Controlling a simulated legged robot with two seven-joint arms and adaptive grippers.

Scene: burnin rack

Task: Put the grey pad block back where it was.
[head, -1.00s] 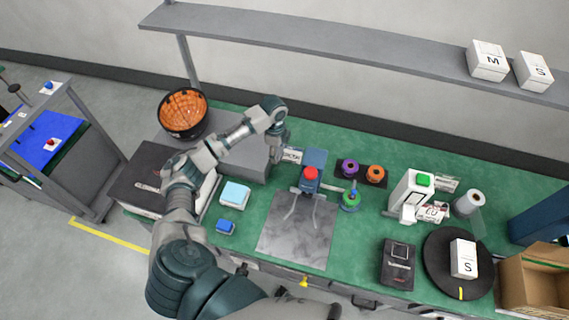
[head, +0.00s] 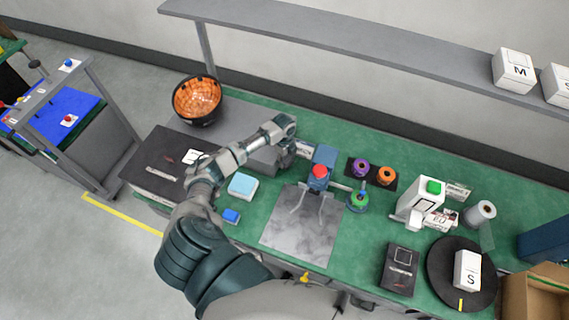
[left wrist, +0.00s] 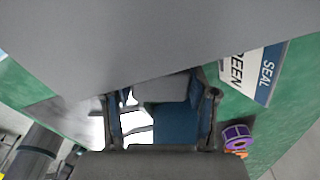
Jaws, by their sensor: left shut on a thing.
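My left gripper (left wrist: 160,112) reaches in from the left in the head view, with its wrist (head: 288,128) above the back of the green bench; its fingers are mostly hidden there. In the left wrist view its two fingers stand apart with the grey pad block (left wrist: 170,87) between their tips. The block is partly hidden and blends with a large grey surface (left wrist: 150,35) above it in the picture. A blue press with a red button (head: 319,171) stands just right of the gripper; its blue body also shows behind the fingers (left wrist: 177,125). My right gripper is not in view.
A SEAL GREEN card (left wrist: 255,75) is close to the gripper. Purple (head: 361,168) and orange (head: 387,175) spools stand right of the press. A grey mat (head: 300,228) lies in front. A light-blue block (head: 242,185) and an orange bowl (head: 197,98) are left. A shelf (head: 340,48) runs above.

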